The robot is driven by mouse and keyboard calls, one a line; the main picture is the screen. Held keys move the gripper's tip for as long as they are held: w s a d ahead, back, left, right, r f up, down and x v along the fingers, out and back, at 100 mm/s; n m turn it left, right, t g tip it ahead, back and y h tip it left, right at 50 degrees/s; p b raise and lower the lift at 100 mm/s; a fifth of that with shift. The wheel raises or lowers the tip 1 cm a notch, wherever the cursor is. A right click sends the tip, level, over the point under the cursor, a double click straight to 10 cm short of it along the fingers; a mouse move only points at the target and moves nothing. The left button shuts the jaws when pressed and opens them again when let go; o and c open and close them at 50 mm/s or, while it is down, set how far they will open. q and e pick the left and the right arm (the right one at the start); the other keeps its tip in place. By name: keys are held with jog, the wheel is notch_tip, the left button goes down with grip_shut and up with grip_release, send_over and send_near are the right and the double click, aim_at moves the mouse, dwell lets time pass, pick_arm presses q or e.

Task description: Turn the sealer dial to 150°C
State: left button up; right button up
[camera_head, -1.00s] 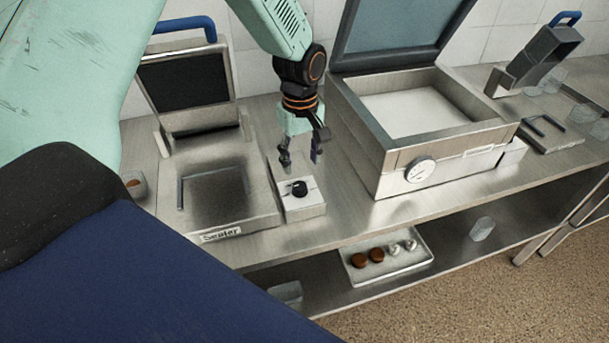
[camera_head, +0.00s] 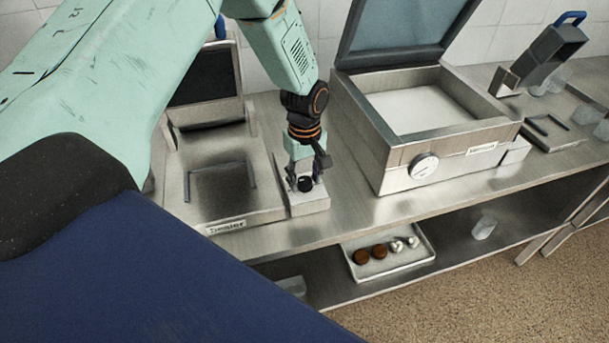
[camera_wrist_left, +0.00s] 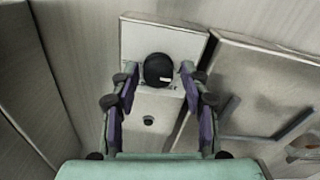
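The black sealer dial (camera_head: 304,184) sits on top of a small light control box (camera_head: 312,204) at the right side of the sealer (camera_head: 262,195). In the left wrist view the round dial (camera_wrist_left: 158,70) shows a small white mark at its lower right. My left gripper (camera_head: 304,181) points down over the box, one finger on each side of the dial. In the left wrist view the fingers of the left gripper (camera_wrist_left: 159,75) are apart, with a gap between each finger and the dial. The temperature marks are too small to read. My right gripper is not in view.
A metal chamber machine (camera_head: 400,165) with a raised lid and a white gauge (camera_head: 423,166) stands just right of the control box. A tray (camera_head: 400,268) with several small items lies on the lower shelf. The counter front (camera_head: 350,222) is clear.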

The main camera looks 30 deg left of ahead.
pick_arm(q)
jog(key=shift+w+a+f, duration=0.1)
jog(key=shift+w+f, duration=0.1)
jog(key=shift+w, duration=0.1)
jog(key=shift+c, duration=1.3)
jog(key=shift+s+r, duration=0.1)
jog(key=shift+s, duration=0.05)
jog(key=c, duration=0.5)
grip_shut()
